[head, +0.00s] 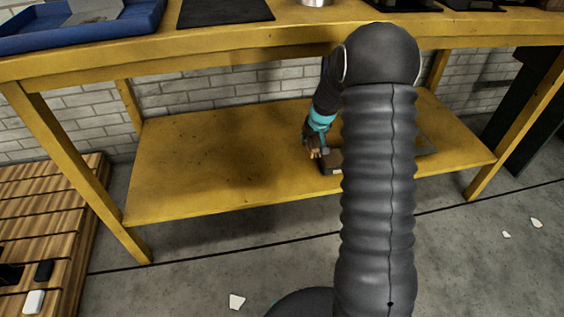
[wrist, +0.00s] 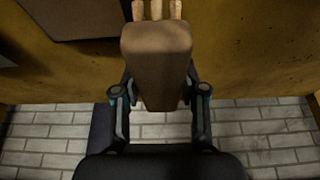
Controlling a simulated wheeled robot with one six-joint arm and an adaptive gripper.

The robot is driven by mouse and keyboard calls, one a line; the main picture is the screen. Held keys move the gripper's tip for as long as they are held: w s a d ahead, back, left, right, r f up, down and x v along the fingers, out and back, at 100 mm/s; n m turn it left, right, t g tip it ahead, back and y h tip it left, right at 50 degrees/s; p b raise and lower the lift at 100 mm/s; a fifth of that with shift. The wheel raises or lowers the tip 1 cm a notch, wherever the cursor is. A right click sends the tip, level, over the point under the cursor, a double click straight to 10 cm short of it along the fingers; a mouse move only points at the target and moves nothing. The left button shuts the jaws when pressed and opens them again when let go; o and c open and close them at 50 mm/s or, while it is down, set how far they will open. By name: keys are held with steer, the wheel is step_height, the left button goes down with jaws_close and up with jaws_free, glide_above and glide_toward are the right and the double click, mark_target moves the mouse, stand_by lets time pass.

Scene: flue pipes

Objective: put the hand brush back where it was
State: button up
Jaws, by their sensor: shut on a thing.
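My gripper (head: 316,138) is low over the shelf under the yellow bench, partly behind my own arm in the head view. In the wrist view my gripper (wrist: 160,92) is shut with its fingers on both sides of a brown block with several pale prongs at its far end. This looks like the hand brush (wrist: 156,62). In the head view only a small brownish part of the hand brush (head: 314,152) shows. I cannot tell whether it touches the shelf.
The yellow lower shelf (head: 220,160) is clear on its left. A small dark box-like thing (head: 333,162) sits beside my gripper, partly hidden. A slatted wooden pallet (head: 50,220) stands at left. Pale scraps (head: 237,301) lie on the floor. A blue tray (head: 80,35) is on the bench top.

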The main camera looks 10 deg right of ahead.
glide_above(282, 167)
steer(key=s, duration=0.2)
steer(key=f, duration=0.6)
steer(key=shift+w+a+p, duration=0.1)
steer(key=shift+w+p, duration=0.15)
steer(key=shift+p, duration=0.05)
steer(key=shift+f, duration=2.05)
steer(key=shift+f, duration=0.1)
steer(key=shift+f, duration=0.1)
steer(key=o, duration=1.1)
